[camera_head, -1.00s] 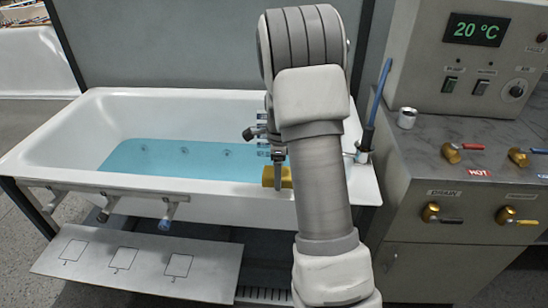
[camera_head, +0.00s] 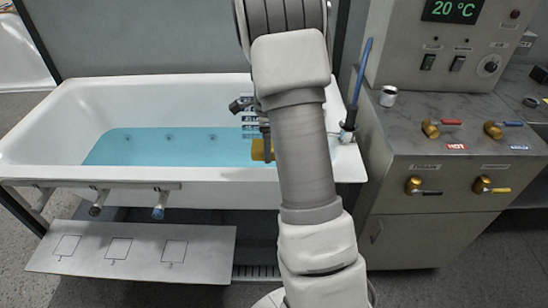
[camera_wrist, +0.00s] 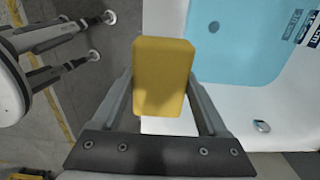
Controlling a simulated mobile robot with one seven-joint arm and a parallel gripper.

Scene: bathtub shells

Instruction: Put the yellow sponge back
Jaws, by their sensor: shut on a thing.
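My gripper (camera_wrist: 163,92) is shut on the yellow sponge (camera_wrist: 163,72); the two fingers press its left and right sides in the wrist view. In the head view the sponge (camera_head: 258,149) is a small yellow patch by the front rim of the white bathtub (camera_head: 130,172), toward its right end. My arm hides part of it there. Whether the sponge touches the rim cannot be told. The tub holds blue water (camera_head: 170,148).
Three holders (camera_head: 160,200) hang on a rail at the tub's front, above a panel with marked squares (camera_head: 120,250). A blue-handled brush (camera_head: 357,85) stands at the tub's right end. A counter with valves (camera_head: 430,130) and a metal cup (camera_head: 388,96) stands at right.

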